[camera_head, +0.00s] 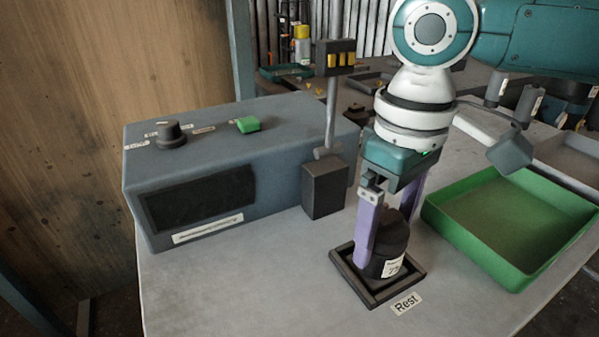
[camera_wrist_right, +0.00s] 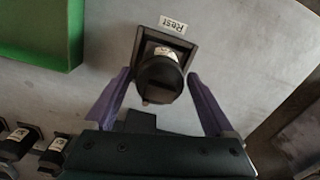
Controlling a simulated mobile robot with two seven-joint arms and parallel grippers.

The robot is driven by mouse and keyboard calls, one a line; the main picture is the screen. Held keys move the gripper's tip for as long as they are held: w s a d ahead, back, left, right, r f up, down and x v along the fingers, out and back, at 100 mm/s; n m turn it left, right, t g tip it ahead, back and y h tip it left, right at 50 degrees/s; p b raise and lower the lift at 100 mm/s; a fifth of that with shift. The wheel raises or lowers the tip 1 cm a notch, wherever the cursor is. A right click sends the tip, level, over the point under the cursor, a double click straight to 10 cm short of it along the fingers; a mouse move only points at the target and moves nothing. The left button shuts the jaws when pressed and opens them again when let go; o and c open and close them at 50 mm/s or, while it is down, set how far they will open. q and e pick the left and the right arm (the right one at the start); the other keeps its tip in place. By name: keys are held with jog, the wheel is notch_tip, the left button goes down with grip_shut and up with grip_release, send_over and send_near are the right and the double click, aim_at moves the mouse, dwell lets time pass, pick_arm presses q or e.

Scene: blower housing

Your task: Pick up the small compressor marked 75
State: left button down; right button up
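A small black compressor (camera_head: 383,246) with a white label stands upright in a square dark holder (camera_head: 378,297) by the "Rest" sign. The label's number is small and looks like 73 or 75. The compressor also shows from above in the wrist view (camera_wrist_right: 160,78). My right gripper (camera_wrist_right: 159,74) points down with its purple fingers on either side of the compressor. Thin gaps seem to show between fingers and compressor in the wrist view, so it looks open. In the head view the far finger is partly hidden by the compressor. My left gripper is in neither view.
A blue-grey control box (camera_head: 215,175) with a knob and a green button stands at the left. A post with a yellow-marked head (camera_head: 337,58) rises near my right arm. A green tray (camera_head: 510,225) lies to the right. Several labelled black parts (camera_wrist_right: 52,150) show lower left.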

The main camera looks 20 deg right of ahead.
grip_shut()
dwell(0.5)
